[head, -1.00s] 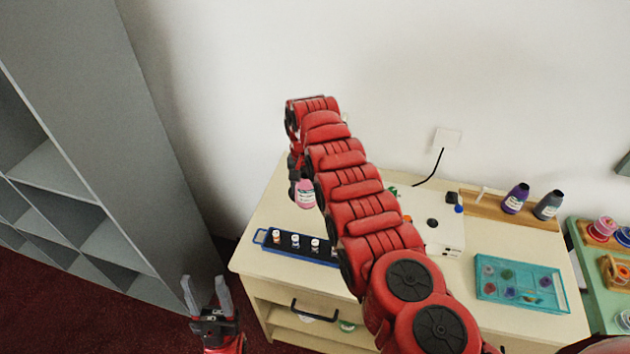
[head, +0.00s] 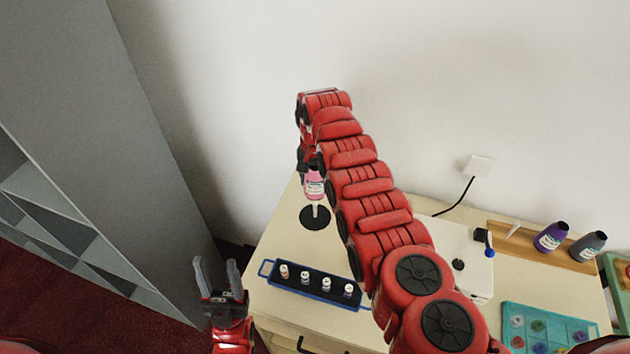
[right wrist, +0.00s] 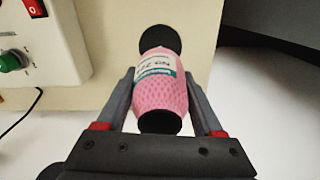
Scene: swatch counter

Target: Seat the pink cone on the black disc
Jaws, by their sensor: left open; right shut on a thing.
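The pink cone (head: 314,186), with a white label, is held by my right gripper (head: 306,164) at the back left of the counter. The right wrist view shows the fingers of the right gripper (right wrist: 158,82) on both sides of the pink cone (right wrist: 160,96). The black disc (head: 306,222) lies on the counter just below the cone in the head view. A short pale stem shows between them; I cannot tell whether cone and disc touch. The black disc (right wrist: 158,36) also shows beyond the cone's far end. My left gripper (head: 216,268) is open and empty, left of the counter.
A dark blue tray (head: 268,270) with several small bottles lies in front of the disc. A white machine (head: 440,262) stands right of my right arm. A teal tray (head: 508,312) lies front right.

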